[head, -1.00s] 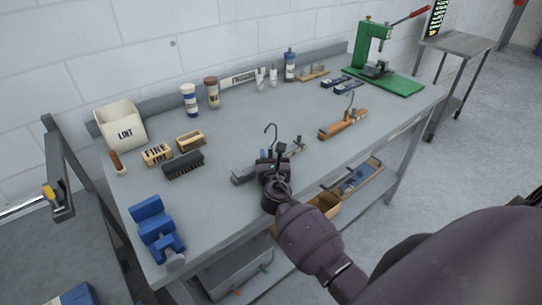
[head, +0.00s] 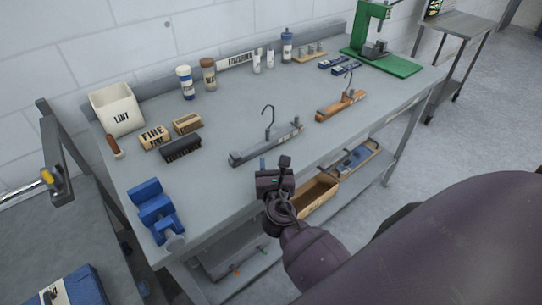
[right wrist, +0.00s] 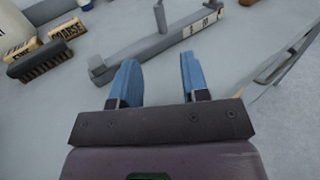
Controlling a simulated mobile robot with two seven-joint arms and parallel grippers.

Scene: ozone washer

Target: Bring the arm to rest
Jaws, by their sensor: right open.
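My right gripper (head: 275,165) is at the front edge of the workbench, near the grey hanger-like piece with a hook (head: 265,145). In the right wrist view its two blue fingers (right wrist: 160,82) are apart with nothing between them. The grey piece also shows there (right wrist: 150,45), lying on the bench beyond the fingertips and apart from them. My left gripper is not in view.
The grey workbench (head: 225,190) holds a blue vise (head: 155,210), a lint bin (head: 117,108), brushes, bottles, an orange hooked piece (head: 341,105) and a green press (head: 375,45). A wooden tray (head: 313,197) lies on the shelf below. Floor (head: 460,140) is clear at right.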

